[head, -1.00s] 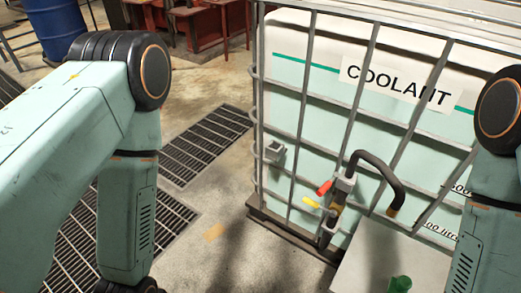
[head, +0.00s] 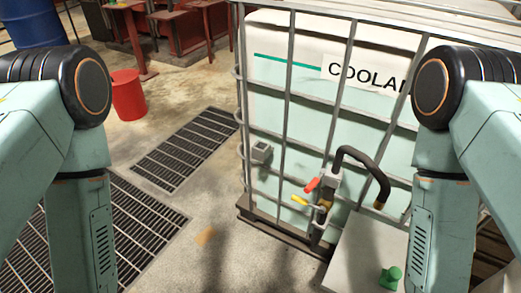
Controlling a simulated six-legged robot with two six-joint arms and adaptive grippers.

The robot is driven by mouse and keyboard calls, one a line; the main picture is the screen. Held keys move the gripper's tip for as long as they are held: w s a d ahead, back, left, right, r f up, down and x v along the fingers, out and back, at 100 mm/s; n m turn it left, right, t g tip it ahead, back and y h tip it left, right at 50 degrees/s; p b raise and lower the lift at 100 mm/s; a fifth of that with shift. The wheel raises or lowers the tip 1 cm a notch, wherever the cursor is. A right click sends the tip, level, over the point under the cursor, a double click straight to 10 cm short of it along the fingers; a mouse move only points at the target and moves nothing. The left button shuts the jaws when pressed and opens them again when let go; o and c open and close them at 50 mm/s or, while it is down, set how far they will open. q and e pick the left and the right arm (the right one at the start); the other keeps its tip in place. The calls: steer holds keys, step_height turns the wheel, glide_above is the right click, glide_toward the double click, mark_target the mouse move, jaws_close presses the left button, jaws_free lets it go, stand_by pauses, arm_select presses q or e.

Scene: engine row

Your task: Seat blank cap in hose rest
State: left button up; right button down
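A green object (head: 390,277), possibly the blank cap, is on a pale grey box top (head: 366,250) at the bottom right. A small grey box-like fitting (head: 262,152) is on the cage bars at the left; I cannot tell whether it is the hose rest. A black hose (head: 366,163) curves from the valve (head: 326,190) on the coolant tank (head: 300,85), its end hanging over the box. The valve has a red and a yellow handle. My arms come in from both sides, but both grippers are below the frame.
The caged tank stands in a dark base frame (head: 285,235). Floor gratings (head: 185,150) lie to its left. A red bin (head: 128,95) and a blue drum (head: 33,22) stand at the back left.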

arm_select(q)
steer(key=shift+a, duration=0.15)
arm_select(e)
steer(key=shift+a, duration=0.15)
arm_select(q)
steer(key=shift+c, duration=0.3)
arm_select(e)
steer(key=c, duration=1.5)
jaws_free()
steer(key=shift+c, duration=0.2)
arm_select(q)
steer(key=shift+w, duration=0.1)
steer(key=shift+c, duration=1.3)
arm_select(e)
steer(key=shift+o, duration=1.1)
steer(key=shift+w, duration=0.1)
